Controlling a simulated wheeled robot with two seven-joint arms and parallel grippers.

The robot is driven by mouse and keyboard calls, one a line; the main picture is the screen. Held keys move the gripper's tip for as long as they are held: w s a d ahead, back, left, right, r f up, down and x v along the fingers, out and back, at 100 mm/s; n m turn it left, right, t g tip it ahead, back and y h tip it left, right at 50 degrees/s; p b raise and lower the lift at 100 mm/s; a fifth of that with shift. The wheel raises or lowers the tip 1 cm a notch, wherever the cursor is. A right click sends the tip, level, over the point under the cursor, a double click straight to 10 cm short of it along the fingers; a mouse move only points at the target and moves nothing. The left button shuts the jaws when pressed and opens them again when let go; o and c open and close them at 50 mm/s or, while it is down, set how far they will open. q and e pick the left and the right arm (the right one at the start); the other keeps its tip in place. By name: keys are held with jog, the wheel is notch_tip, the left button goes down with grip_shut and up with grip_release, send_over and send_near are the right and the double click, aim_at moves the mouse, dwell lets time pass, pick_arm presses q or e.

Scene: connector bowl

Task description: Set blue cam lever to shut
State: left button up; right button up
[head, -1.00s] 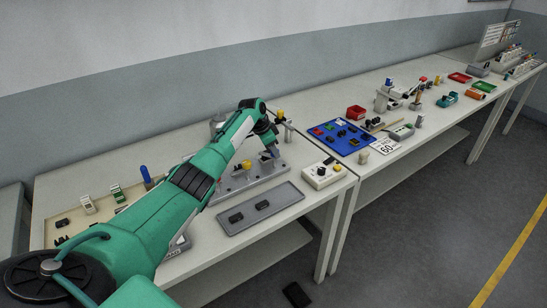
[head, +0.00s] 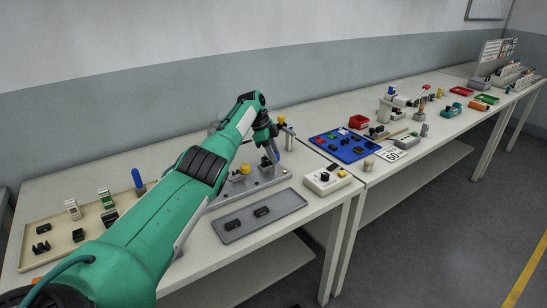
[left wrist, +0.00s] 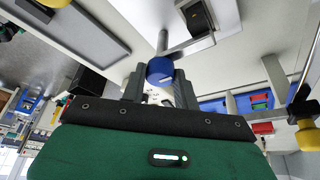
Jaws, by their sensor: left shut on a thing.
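The blue cam lever's round blue knob (left wrist: 160,70) sits between the fingers of my left gripper (left wrist: 161,88) in the left wrist view. A grey metal rod and bar run from it. In the head view my left gripper (head: 274,157) points down over the grey fixture plate (head: 270,184), near its far right part. It is shut on the blue lever. The arm and fingers hide most of the lever in the head view, so its angle is hard to tell. My right gripper is not in view.
A yellow knob (head: 245,169) stands on the fixture left of the gripper; another yellow-topped post (head: 281,119) stands behind. A grey tray (head: 259,217) with two black parts lies in front. A white control box (head: 327,180) and blue tray (head: 344,146) are to the right.

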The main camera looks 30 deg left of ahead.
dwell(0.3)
pick_arm(q)
jog(key=o, duration=1)
jog(key=shift+c, duration=0.2)
jog(key=v, duration=1.3)
jog(key=shift+a+r+b, duration=0.25)
jog(key=shift+r+b, duration=0.05)
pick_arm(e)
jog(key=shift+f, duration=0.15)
